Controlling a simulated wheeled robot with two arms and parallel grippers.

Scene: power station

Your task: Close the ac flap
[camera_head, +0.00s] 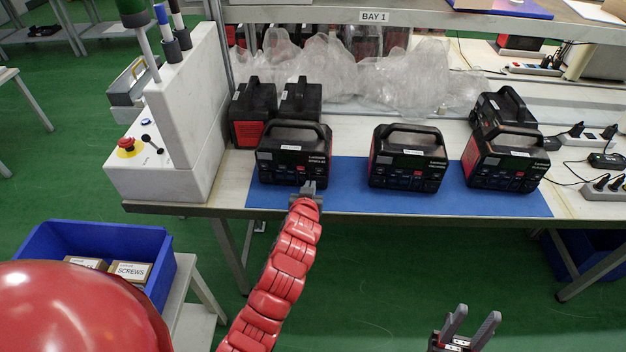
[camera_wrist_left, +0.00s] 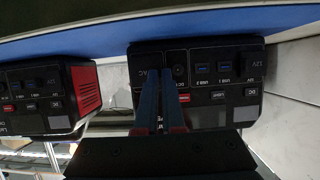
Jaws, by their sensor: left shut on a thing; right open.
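The power station (camera_head: 292,155) at the left of the blue mat is a black box with a top handle, and its front panel faces me. The wrist view shows this station (camera_wrist_left: 222,95) upside down, with USB, DC and 12V ports and a dark AC flap (camera_wrist_left: 149,62) at the panel's left. My left gripper (camera_head: 308,188) is at the lower right of the station's front. Its fingers (camera_wrist_left: 163,82) are shut at the AC flap with a narrow gap between them; they hide much of the flap, so its angle is unclear. My right gripper (camera_head: 470,322) is open and empty, low and away from the bench.
Similar stations stand at the middle (camera_head: 407,160) and right (camera_head: 505,160) of the blue mat (camera_head: 350,200), more behind. A white control box (camera_head: 185,130) with a red button stands left. A blue crate (camera_head: 100,240) with boxes is lower left.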

